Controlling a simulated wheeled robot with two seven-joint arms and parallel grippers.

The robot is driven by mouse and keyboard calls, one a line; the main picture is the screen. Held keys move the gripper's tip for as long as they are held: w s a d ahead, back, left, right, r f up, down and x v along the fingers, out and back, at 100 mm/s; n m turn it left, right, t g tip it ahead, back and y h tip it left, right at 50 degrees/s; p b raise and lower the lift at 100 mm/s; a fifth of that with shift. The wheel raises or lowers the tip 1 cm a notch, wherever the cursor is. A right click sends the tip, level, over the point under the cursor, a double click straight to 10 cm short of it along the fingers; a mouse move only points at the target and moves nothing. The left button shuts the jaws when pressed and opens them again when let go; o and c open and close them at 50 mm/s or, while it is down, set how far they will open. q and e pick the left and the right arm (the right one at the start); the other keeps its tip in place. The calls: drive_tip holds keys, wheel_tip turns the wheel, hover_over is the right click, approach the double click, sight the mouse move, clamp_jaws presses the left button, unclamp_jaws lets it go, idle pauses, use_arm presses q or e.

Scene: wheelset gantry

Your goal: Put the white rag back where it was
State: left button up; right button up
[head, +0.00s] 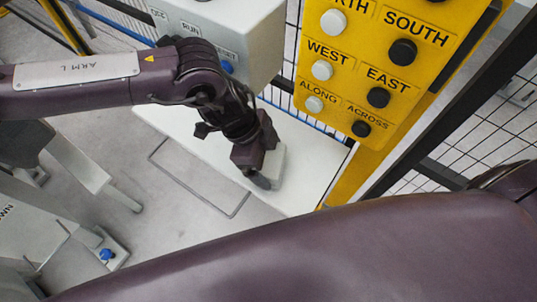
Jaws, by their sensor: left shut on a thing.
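The white rag (276,160) is a pale, folded-looking piece at the tip of my left gripper (262,178). The gripper points downward and is shut on it, over the white shelf top (315,160). The dark fingers hide part of the rag. I cannot tell whether the rag touches the shelf. My right arm crosses the foreground, and its gripper is out of view.
A yellow button panel (345,85) with white and black buttons stands right of the left gripper. A grey control box (225,30) is behind the left arm. A thin rectangular outline (180,181) lies left of the gripper. Black mesh fencing (485,125) is at the right.

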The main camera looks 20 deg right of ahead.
use_arm(q)
drive_tip(key=shift+w+d+f, duration=0.1)
drive_tip(key=shift+w+f, duration=0.05)
drive_tip(key=shift+f, duration=0.4)
drive_tip(key=o, duration=0.6)
